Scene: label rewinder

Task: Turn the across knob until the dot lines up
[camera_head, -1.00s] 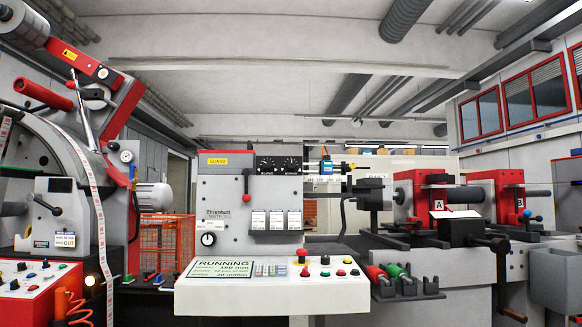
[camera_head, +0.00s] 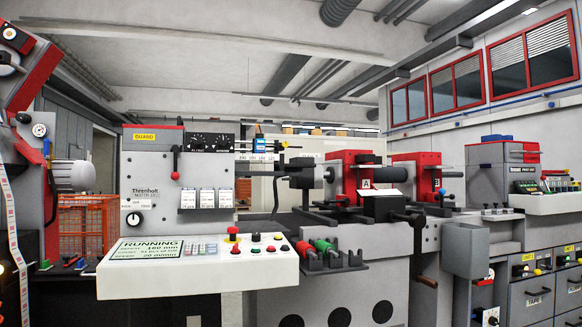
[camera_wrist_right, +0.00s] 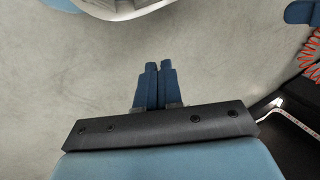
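No label reading "across" can be made out, so I cannot tell which knob it is. In the head view a black round knob (camera_head: 133,219) on a white plate sits low on the grey Threnholt panel (camera_head: 148,172). Two black dials (camera_head: 206,142) sit at that panel's top right; their dots are too small to read. Neither gripper shows in the head view. My left gripper is in no view.
A white console (camera_head: 195,268) with a green screen and buttons juts out below the panel. A grey cabinet (camera_head: 531,290) with knobs stands far right. An orange cage (camera_head: 85,228) is at left.

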